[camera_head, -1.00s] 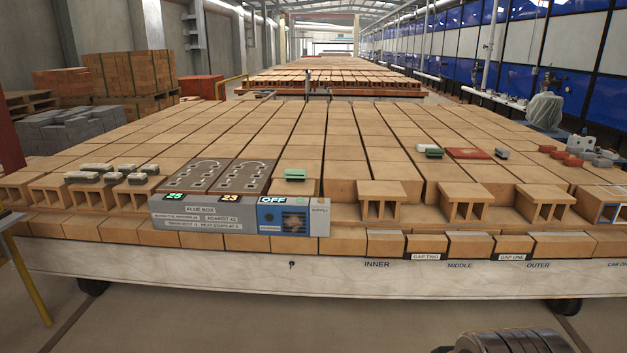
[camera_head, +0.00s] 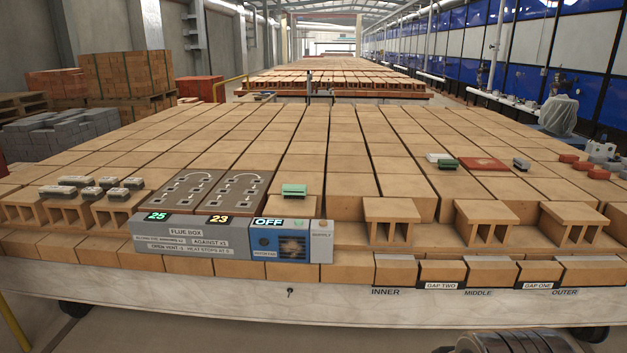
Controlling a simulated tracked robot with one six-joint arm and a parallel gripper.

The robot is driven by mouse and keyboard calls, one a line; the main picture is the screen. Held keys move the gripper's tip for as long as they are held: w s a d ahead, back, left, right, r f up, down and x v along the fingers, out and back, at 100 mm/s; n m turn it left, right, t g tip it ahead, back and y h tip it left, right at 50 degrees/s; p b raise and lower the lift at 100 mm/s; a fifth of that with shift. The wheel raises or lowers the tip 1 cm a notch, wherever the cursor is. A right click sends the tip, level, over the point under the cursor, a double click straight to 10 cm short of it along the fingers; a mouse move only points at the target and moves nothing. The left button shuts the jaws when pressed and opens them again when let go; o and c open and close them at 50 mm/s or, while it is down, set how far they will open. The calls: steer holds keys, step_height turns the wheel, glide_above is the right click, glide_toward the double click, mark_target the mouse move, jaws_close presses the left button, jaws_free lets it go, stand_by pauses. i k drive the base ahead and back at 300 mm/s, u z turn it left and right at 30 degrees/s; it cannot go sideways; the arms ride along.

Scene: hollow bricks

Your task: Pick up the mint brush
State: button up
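A darker green block (camera_head: 447,163) lies farther back to the right, beside a white one. My gripper's fingers are not in view; only a ribbed metal part, probably of my arm, shows at the bottom edge.
Several grey-and-black blocks (camera_head: 87,188) lie at the left on hollow bricks. Hollow bricks (camera_head: 391,220) stand along the front row to the right. A red plate (camera_head: 482,163) lies farther back. The brick surface around the mint block is mostly clear.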

mark_target(299, 191)
steer(key=i, duration=1.2)
steer(key=u, duration=1.5)
steer(key=i, duration=2.35)
